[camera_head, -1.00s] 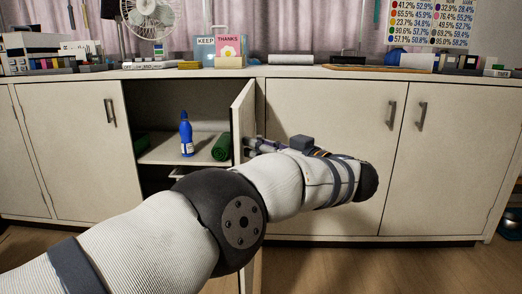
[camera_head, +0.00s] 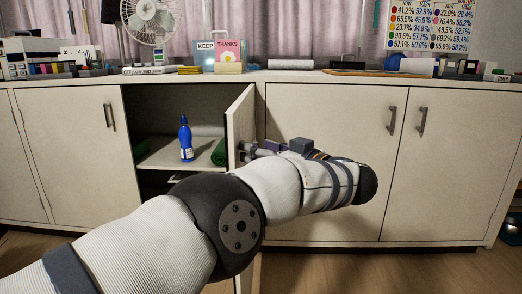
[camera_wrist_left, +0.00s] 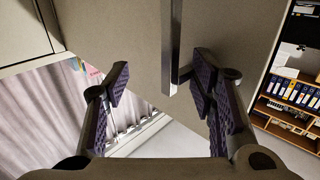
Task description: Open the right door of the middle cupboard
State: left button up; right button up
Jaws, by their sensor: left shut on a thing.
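The right door (camera_head: 241,115) of the middle cupboard stands well open, swung outward from its hinge on the right. In the head view my left gripper (camera_head: 246,151) is at the outer face of this door, mostly hidden by my forearm. In the left wrist view the door panel (camera_wrist_left: 135,35) fills the upper middle, with its metal bar handle (camera_wrist_left: 173,45) running down to between the fingers. My right gripper is not in view.
Inside the cupboard a blue bottle (camera_head: 186,140) stands on a shelf (camera_head: 165,160), beside a green roll (camera_head: 219,153). Closed doors flank the opening on the left (camera_head: 75,150) and right (camera_head: 335,120). Above, the countertop (camera_head: 180,75) holds a fan (camera_head: 150,20) and stationery.

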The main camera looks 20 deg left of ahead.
pick_arm(q)
notch_tip(320, 180, up, 10)
dwell(0.4)
